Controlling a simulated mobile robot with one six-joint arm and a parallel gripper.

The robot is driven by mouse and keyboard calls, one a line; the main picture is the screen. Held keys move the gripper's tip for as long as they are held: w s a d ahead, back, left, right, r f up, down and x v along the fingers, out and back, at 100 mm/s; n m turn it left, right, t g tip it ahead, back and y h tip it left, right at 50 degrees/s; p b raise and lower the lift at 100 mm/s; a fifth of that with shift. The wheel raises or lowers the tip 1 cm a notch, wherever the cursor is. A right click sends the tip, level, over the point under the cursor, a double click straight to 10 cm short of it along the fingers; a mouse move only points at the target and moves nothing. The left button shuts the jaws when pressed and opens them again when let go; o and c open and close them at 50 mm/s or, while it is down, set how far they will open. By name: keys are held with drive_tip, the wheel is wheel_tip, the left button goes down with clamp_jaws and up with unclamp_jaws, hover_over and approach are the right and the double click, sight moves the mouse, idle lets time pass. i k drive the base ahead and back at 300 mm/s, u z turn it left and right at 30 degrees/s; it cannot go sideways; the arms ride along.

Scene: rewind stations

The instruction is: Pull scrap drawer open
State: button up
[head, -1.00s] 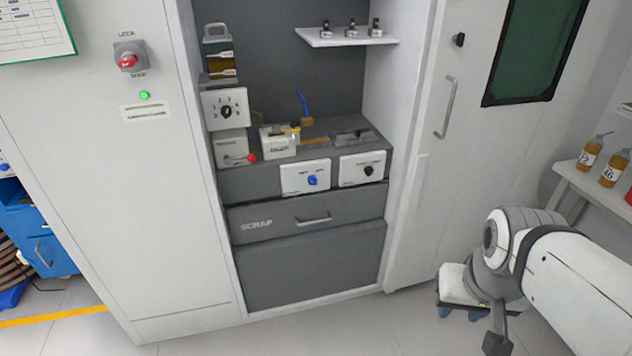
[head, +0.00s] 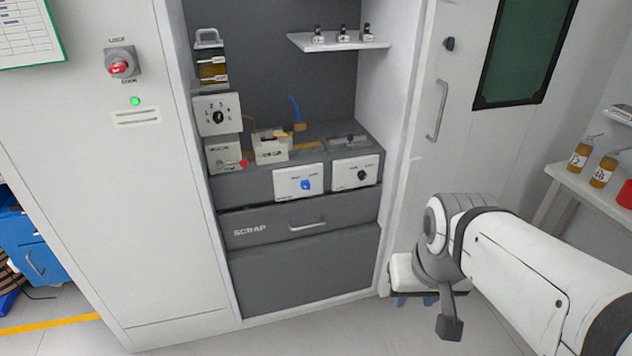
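The scrap drawer (head: 270,219) is a dark grey front marked SCRAP, low in the open cabinet bay. It looks shut, close to flush with the panel below it. Its light bar handle (head: 307,224) lies across the front, right of the lettering. My gripper (head: 416,301) is at the lower right, right of and lower in the picture than the handle, and apart from it. Its blue fingertips show with a gap between them, and nothing is seen in the gap. My wrist partly hides the gripper body.
Above the drawer are a blue-knob panel (head: 298,183) and a black-knob panel (head: 355,173). A side shelf (head: 570,174) holds bottles. The floor in front of the drawer is clear.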

sight(241, 228)
drive_tip(key=i, duration=0.9)
drive_tip(key=u, duration=0.05)
